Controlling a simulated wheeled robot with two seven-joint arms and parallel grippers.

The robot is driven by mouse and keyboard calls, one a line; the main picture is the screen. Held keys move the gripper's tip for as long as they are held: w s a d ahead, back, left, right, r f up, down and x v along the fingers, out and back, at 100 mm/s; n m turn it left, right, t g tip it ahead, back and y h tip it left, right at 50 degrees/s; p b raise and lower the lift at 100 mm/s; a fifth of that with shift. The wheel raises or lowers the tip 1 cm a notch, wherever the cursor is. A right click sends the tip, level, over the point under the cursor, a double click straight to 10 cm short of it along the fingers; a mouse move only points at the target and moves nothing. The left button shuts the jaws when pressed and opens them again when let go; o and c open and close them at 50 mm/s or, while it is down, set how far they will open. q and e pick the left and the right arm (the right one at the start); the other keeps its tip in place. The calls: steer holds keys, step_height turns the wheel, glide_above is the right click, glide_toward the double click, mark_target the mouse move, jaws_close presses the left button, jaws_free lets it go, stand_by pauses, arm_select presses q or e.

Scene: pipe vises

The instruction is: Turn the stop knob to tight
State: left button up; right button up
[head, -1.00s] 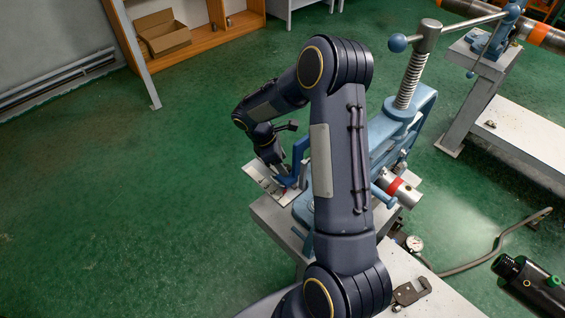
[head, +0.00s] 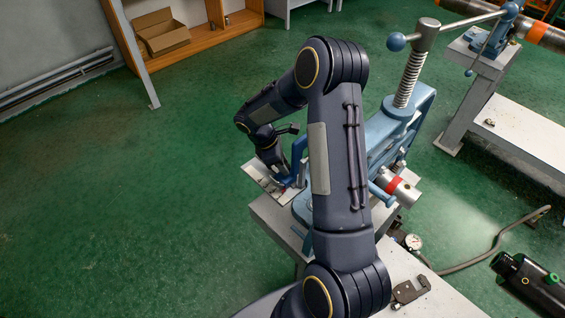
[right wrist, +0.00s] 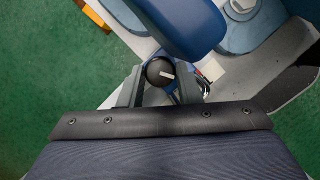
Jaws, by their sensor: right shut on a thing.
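The stop knob (right wrist: 155,72) is a small black round knob with a white pointer mark. In the right wrist view the mark points to the right. My right gripper (right wrist: 160,88) has one grey finger on each side of the knob and is shut on it. In the head view my right gripper (head: 283,182) is low beside the blue pipe vise (head: 385,130), and the knob cannot be made out there. Any labels around the knob are too small or hidden to read. My left gripper is not in view.
A pipe end with a red band (head: 395,182) sits in the vise. A gauge (head: 413,242), a clamp-like tool (head: 408,292) and a dark cylinder (head: 535,285) lie at lower right. Another bench (head: 520,130) with a pipe stands at right. Green floor at left is clear.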

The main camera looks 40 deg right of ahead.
steer(key=m, duration=0.2)
steer(key=shift+w+m+g+y+b, duration=0.1)
steer(key=shift+m+g+y+b, duration=0.2)
steer(key=shift+m+y+b, duration=0.1)
steer(key=shift+d+m+g+y, duration=0.15)
steer(key=shift+m+g+y, duration=0.25)
steer(key=shift+m, duration=1)
steer(key=o, duration=1)
steer(key=shift+c, duration=0.2)
steer(key=b+v, duration=0.1)
steer(key=v, duration=0.7)
